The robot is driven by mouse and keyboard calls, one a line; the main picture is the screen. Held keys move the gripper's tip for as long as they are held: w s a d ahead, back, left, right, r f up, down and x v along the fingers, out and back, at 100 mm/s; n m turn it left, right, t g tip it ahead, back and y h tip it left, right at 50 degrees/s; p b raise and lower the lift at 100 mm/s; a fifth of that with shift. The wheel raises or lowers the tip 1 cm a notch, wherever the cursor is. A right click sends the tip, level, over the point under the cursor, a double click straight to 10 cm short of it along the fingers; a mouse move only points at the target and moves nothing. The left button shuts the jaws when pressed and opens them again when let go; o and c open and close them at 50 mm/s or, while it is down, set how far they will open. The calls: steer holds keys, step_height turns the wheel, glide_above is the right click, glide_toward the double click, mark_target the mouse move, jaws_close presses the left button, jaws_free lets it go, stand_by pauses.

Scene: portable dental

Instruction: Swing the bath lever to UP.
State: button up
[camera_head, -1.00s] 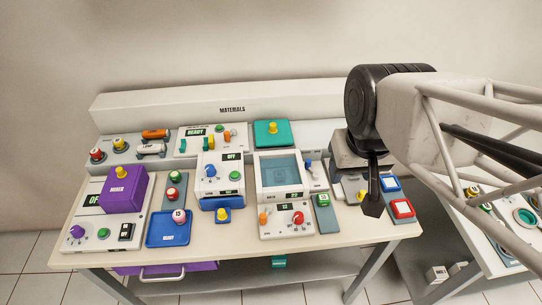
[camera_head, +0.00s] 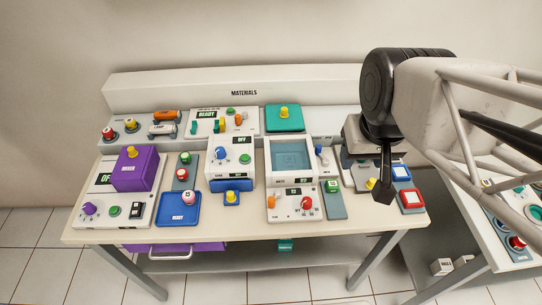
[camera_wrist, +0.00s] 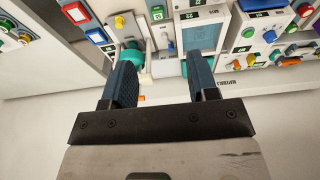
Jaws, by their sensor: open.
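The bath (camera_head: 292,155) is a white unit with a teal window, at the middle of the bench. A small lever with a blue knob (camera_head: 319,149) stands on a pale panel at the bath's right side, which I take for the bath lever. In the wrist view the bath (camera_wrist: 204,38) is at upper right, and a lever panel (camera_wrist: 165,38) shows to its left, small and unclear. My gripper (camera_head: 384,190) is to the right of the lever in the head view, apart from it. The wrist view shows its two fingers (camera_wrist: 161,82) spread with nothing held.
A grey-white device (camera_head: 365,145) stands partly behind my gripper. Blue and red buttons (camera_head: 411,198) lie near the bench's right edge. A green-button block (camera_head: 333,188) is in front of the lever. A second table (camera_head: 500,200) is at far right.

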steer(key=shift+c, duration=0.6)
steer(key=shift+w+a+f, duration=0.35)
steer(key=shift+w, duration=0.05)
steer(key=m+g, duration=0.3)
steer(key=m, duration=0.6)
glide_above(271, 199)
step_height(271, 199, down, 18)
steer(key=shift+r, duration=0.1)
steer(key=shift+f, duration=3.9)
